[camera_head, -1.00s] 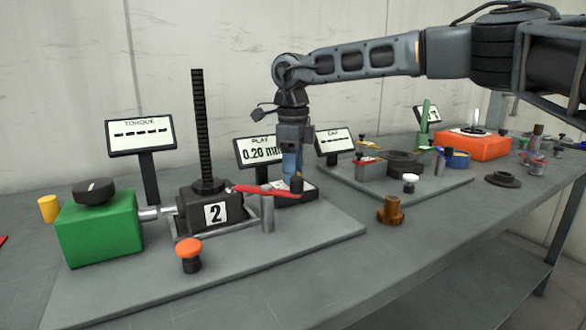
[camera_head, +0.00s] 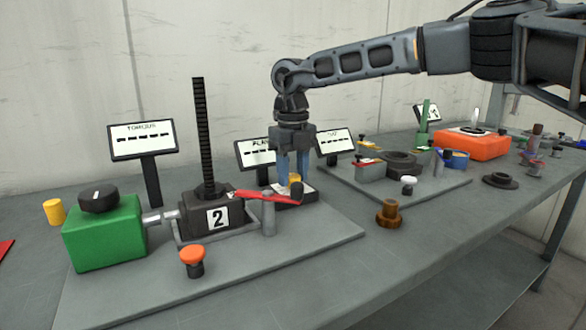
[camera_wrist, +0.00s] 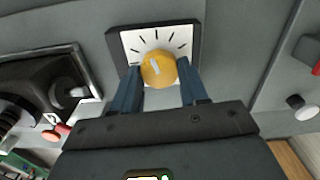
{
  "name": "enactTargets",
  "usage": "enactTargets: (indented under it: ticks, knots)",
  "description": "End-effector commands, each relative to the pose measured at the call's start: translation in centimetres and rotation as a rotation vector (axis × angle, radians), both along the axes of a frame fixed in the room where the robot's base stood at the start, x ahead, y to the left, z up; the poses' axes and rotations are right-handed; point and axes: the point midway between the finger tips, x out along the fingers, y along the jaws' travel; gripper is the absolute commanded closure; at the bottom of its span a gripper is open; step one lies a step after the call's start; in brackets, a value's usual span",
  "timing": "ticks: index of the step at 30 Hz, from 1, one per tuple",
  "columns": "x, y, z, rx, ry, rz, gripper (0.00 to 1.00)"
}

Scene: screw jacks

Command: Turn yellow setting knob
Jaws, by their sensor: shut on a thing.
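The yellow setting knob (camera_wrist: 158,68) sits on a white dial plate (camera_wrist: 140,40) with black tick marks, in a dark frame. Its pale pointer mark is tilted slightly left of straight up in the wrist view. My gripper (camera_wrist: 160,82) is shut on the knob, one blue finger at each side. In the head view the gripper (camera_head: 293,172) points straight down at the knob (camera_head: 294,178), which shows between the fingers. The dial plate there is partly hidden by the fingers and by a red lever (camera_head: 265,197) in front of it.
A jack (camera_head: 208,222) marked 2, with a tall black screw, stands left, joined to a green box (camera_head: 104,235). An orange button (camera_head: 192,254) stands in front. The PLAY display (camera_head: 252,153) is behind my gripper, partly hidden. A brown part (camera_head: 389,213) stands right.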

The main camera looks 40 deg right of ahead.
Motion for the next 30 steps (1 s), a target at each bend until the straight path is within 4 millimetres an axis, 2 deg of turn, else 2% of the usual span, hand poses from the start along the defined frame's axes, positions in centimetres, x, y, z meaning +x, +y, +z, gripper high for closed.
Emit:
enactTargets:
  ticks: [12, 30]
  knots:
    - [0.05, 0.11, 0.12, 0.000, -0.001, -0.250, 0.87]
    - [0.06, 0.10, 0.07, 0.000, -0.001, -0.311, 0.87]
